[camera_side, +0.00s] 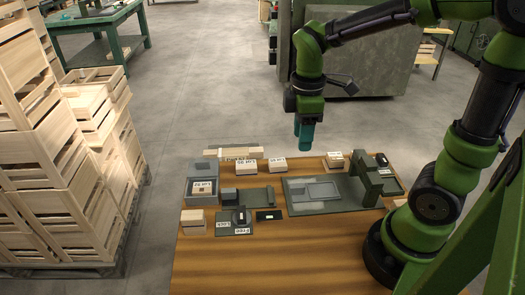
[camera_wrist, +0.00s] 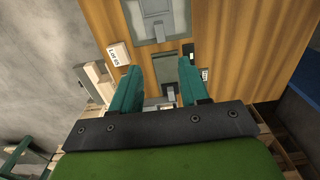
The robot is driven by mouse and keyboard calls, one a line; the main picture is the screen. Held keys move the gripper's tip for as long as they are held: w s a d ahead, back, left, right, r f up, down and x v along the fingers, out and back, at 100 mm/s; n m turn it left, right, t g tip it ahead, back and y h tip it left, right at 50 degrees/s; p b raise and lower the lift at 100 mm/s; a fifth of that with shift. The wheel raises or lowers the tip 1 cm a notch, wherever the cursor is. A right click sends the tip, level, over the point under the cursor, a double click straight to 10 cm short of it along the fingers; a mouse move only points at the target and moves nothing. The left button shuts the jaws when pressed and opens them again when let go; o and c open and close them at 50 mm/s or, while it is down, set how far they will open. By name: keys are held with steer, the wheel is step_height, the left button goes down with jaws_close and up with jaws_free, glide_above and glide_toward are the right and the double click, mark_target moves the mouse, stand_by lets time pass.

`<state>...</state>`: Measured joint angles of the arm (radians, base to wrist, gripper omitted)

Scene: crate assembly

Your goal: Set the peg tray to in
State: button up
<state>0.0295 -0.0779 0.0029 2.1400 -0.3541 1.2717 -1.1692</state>
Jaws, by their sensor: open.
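No readable label marks the peg tray, so I cannot tell for certain which part it is. A low dark green part (camera_side: 256,197) with a grey block (camera_side: 228,196) at its left end lies mid-left on the table. It also shows between my fingers in the wrist view (camera_wrist: 190,71). A grey open box (camera_side: 201,188) with a labelled block inside stands left of it. My gripper (camera_side: 305,148) is open and empty, pointing down above the back of the table in the side view. In the wrist view its fingers (camera_wrist: 160,97) are spread and hide parts beside them.
A large grey-green plate (camera_side: 298,204) with an upright bracket (camera_side: 365,180) lies to the right. Labelled wooden blocks (camera_side: 277,165) line the back edge. A small dark plate (camera_side: 268,216) and a labelled panel (camera_side: 228,229) lie in front. The table front (camera_side: 270,265) is clear. Crates (camera_side: 95,215) stand left.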

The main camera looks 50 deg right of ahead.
mark_target(297, 186)
step_height(297, 186, down, 15)
steer(key=shift+f, duration=0.1)
stand_by(0.4)
jaws_close()
